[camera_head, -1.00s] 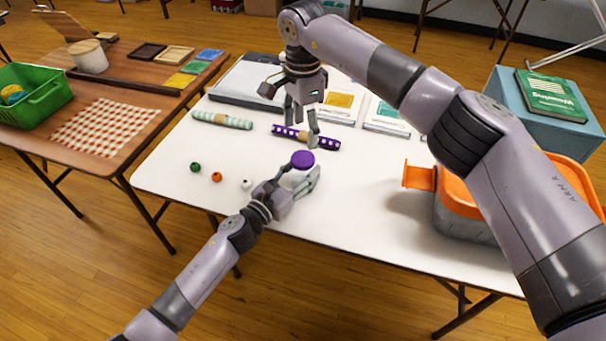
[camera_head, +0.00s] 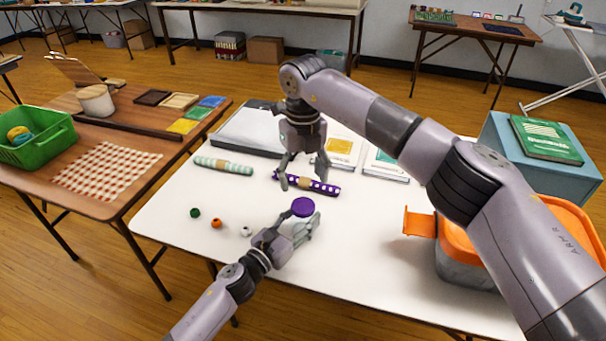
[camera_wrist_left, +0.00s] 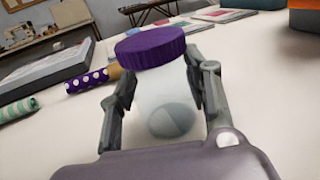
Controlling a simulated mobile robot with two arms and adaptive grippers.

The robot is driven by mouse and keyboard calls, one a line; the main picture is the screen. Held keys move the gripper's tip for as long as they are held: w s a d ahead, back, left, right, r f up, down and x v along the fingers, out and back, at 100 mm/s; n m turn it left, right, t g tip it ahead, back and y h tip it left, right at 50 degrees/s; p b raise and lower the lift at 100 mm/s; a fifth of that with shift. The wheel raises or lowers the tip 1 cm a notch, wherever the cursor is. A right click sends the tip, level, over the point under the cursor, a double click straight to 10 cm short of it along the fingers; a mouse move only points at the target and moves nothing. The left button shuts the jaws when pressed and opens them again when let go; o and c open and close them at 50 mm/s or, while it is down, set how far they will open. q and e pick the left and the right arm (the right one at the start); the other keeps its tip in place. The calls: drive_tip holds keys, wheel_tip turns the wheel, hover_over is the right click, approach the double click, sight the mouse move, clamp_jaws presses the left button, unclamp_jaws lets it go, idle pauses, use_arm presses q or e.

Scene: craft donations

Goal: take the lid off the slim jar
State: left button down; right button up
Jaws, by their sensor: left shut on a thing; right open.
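The slim jar (camera_wrist_left: 165,105) has a pale, translucent body with a rounded grey-white shape inside. Its ribbed purple lid (camera_wrist_left: 151,46) sits on top; the lid also shows in the head view (camera_head: 304,207). My left gripper (camera_head: 302,228) is shut on the jar's body, with one finger on each side below the lid, as the left wrist view shows. My right gripper (camera_head: 302,178) is open and empty, pointing down. In the head view it appears behind the lid, over the purple dotted roll, apart from the lid.
The purple dotted roll (camera_head: 325,188) and a mint striped roll (camera_head: 224,166) lie on the white table (camera_head: 345,255). Green (camera_head: 195,213), orange (camera_head: 216,223) and white (camera_head: 246,231) beads lie left of the jar. An orange-topped bin (camera_head: 462,241) stands at right.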

sight(303, 205)
drive_tip(key=m, duration=1.3)
drive_tip(key=shift+m, duration=0.3)
drive_tip(key=m, duration=1.2)
drive_tip(key=shift+m, duration=0.4)
drive_tip(key=shift+f, duration=0.25)
wheel_tip(303, 205, down, 8)
drive_tip(key=shift+r, duration=0.2)
